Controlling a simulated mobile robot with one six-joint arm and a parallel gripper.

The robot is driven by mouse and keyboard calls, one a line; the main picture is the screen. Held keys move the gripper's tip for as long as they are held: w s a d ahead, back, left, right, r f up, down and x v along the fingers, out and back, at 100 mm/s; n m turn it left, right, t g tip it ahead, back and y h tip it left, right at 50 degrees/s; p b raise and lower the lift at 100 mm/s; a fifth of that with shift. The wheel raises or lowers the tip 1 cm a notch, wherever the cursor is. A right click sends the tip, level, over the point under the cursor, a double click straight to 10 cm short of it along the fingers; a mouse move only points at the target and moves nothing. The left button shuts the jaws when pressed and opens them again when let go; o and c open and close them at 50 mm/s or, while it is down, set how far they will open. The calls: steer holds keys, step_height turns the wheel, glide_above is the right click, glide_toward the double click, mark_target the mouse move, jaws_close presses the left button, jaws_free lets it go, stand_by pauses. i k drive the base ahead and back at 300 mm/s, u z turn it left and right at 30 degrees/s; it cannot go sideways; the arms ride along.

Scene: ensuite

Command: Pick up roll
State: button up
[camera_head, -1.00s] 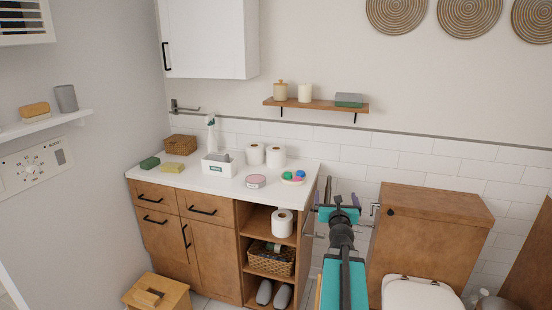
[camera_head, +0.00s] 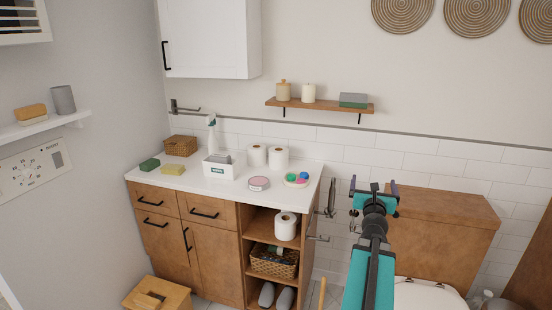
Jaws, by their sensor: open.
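Two white paper rolls, a left one (camera_head: 256,155) and a right one (camera_head: 279,159), stand side by side at the back of the white countertop (camera_head: 215,192). A third white roll (camera_head: 285,227) stands on the upper open shelf of the wooden cabinet (camera_head: 206,247). The pictures do not tell which roll the task means. My gripper (camera_head: 373,186) is open, with its two dark fingers spread apart and nothing seen between them. It is to the right of the cabinet, in front of the tiled wall and beside the wooden toilet cistern box, apart from every roll.
A white caddy (camera_head: 220,169), pink round tin (camera_head: 258,183), small dish (camera_head: 296,180), sponges and a wicker box (camera_head: 180,145) share the countertop. A wicker basket (camera_head: 273,262) sits below the shelf roll. A wall shelf (camera_head: 320,105) hangs above. A wooden stool (camera_head: 155,294) stands front left.

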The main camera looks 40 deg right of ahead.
mark_target(278, 155)
steer(key=i, duration=1.85)
